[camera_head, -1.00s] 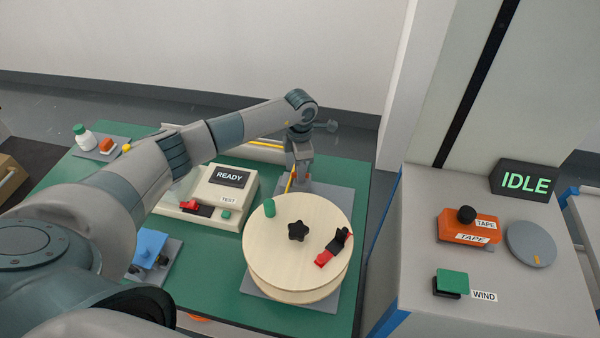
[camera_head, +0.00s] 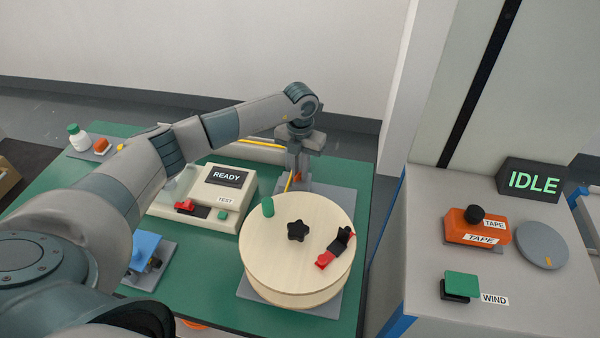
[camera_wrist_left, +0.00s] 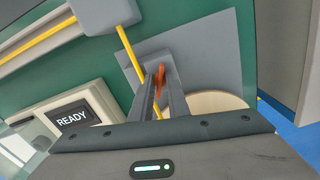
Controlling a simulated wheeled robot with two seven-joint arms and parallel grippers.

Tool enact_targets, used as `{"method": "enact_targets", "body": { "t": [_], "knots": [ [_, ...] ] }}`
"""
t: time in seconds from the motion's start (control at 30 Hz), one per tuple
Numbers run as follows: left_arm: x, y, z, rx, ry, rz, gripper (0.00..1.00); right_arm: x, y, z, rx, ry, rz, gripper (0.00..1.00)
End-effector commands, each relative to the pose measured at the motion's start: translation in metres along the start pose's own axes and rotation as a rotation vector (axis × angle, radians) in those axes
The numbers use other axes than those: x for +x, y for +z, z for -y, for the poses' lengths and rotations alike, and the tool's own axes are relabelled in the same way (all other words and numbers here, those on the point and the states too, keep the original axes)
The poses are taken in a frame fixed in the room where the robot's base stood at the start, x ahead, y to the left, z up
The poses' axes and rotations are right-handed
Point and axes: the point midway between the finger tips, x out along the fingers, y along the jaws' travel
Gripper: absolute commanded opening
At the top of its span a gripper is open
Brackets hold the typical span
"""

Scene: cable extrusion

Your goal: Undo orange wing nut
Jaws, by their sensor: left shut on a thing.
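The orange wing nut (camera_wrist_left: 160,78) shows in the left wrist view, between the fingertips of my left gripper (camera_wrist_left: 161,83). The gripper is shut on it, above a grey plate (camera_wrist_left: 198,58). In the head view my left gripper (camera_head: 298,178) points down behind the wooden reel (camera_head: 275,250), over the far part of the grey plate. My right gripper is not in view.
A yellow cable (camera_wrist_left: 128,48) runs close beside the fingers. The reel carries a black star knob (camera_head: 298,230), a green cap (camera_head: 267,207) and a red-black clip (camera_head: 336,248). The READY tester (camera_head: 228,178) stands left; the IDLE machine (camera_head: 400,295) stands right.

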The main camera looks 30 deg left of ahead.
Motion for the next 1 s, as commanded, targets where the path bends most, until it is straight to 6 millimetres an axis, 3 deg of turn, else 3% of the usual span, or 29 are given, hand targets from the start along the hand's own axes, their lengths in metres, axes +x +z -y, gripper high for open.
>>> {"method": "enact_targets", "body": {
  "t": [0.5,1.0],
  "knots": [
    [-0.0006,0.0009,0.0001,-0.404,-0.001,0.003,0.0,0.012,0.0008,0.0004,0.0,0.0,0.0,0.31],
    [-0.0014,0.001,0.0,-0.487,-0.001,0.003,0.0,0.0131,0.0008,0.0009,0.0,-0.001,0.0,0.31]
  ]
}}
